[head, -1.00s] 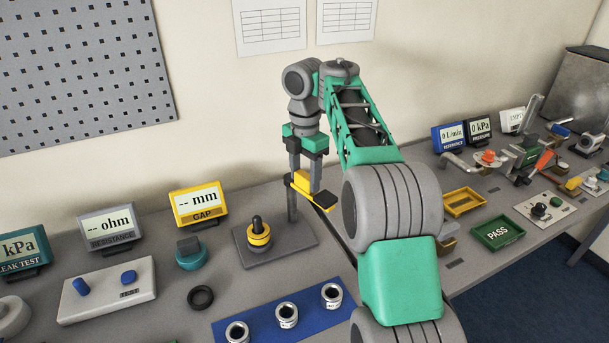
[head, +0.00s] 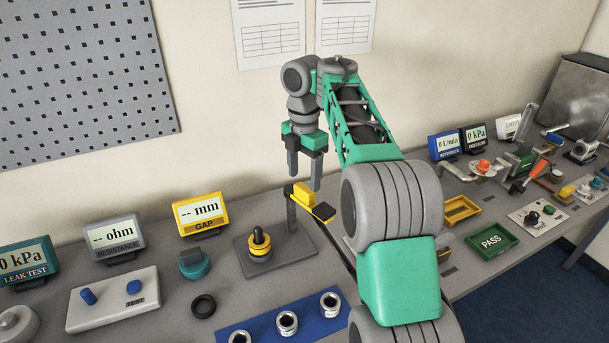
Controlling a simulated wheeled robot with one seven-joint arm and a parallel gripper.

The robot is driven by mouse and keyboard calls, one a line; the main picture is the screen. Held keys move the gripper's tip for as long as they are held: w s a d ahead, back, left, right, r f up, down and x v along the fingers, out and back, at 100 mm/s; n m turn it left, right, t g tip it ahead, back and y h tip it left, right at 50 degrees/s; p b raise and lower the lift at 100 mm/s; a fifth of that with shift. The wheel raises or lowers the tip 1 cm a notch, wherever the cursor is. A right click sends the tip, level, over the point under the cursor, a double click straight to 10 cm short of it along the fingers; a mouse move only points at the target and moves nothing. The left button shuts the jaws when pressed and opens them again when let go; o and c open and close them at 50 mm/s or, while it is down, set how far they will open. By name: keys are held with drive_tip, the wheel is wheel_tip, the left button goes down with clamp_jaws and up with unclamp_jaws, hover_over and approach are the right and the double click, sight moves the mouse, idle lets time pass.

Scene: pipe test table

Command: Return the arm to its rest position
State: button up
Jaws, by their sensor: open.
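My gripper (head: 304,168) hangs from my raised arm near the middle of the head view, fingers pointing down. Its two dark fingers are apart with nothing between them. It is above the table, in front of the wall. Just below and behind the fingertips in the picture is the yellow and black head of the gap gauge (head: 304,194), on a grey post and base plate (head: 288,262). I cannot tell the exact clearance between fingers and gauge.
A yellow-banded black plug (head: 259,243) stands on the gauge plate. The GAP display (head: 200,213) is to its left. Several metal fittings sit on a blue mat (head: 262,327). A green PASS tray (head: 491,241) and yellow tray (head: 462,210) lie to the right. A pegboard (head: 80,75) hangs on the wall.

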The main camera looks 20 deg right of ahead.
wheel_tip(320, 180, up, 3)
drive_tip(key=shift+r+p, duration=0.15)
drive_tip(key=shift+p, duration=0.75)
